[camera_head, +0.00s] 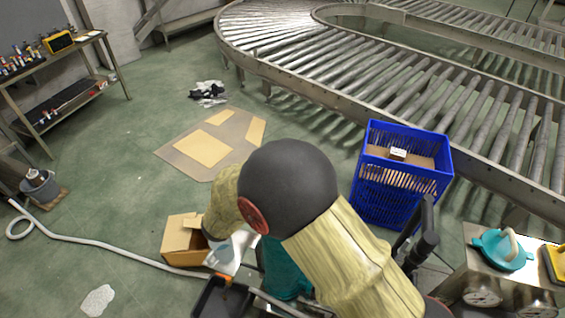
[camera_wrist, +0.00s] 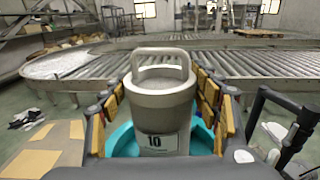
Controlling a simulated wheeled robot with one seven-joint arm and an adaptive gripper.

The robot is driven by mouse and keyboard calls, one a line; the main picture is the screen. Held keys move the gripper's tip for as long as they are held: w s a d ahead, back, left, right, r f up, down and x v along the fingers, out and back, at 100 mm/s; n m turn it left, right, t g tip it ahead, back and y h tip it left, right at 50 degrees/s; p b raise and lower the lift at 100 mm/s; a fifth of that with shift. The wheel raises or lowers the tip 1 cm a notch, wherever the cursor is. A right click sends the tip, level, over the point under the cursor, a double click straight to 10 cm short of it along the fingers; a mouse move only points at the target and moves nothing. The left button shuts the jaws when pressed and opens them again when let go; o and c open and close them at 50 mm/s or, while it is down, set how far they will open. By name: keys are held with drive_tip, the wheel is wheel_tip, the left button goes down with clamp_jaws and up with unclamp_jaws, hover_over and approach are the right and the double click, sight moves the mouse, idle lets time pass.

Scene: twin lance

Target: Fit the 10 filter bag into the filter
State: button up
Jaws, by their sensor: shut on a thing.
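The filter bag (camera_wrist: 165,100) is a grey canister with a loop handle on top and a white label reading 10. In the wrist view it stands about upright between the padded fingers of my gripper (camera_wrist: 163,95), which is shut on it. A teal round body (camera_wrist: 123,141), apparently the filter, shows behind and around the bag's lower part. I cannot tell whether the bag's bottom is inside it. In the head view a teal body (camera_head: 281,270) shows partly behind my arm, which hides the bag and my gripper. A teal lid (camera_head: 503,249) with a handle lies on a metal box at the right.
A blue crate (camera_head: 395,195) stands behind my arm, before the roller conveyor (camera_head: 470,110). An open cardboard box (camera_head: 184,240) and a pale hose (camera_head: 110,243) lie at left. Flat cardboard (camera_head: 180,160) lies on the floor. The green floor at left is mostly free.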

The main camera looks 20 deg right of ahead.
wheel_tip(320, 180, down, 10)
drive_tip(key=b, duration=0.5)
idle(3.5)
drive_tip(key=shift+r, duration=0.1)
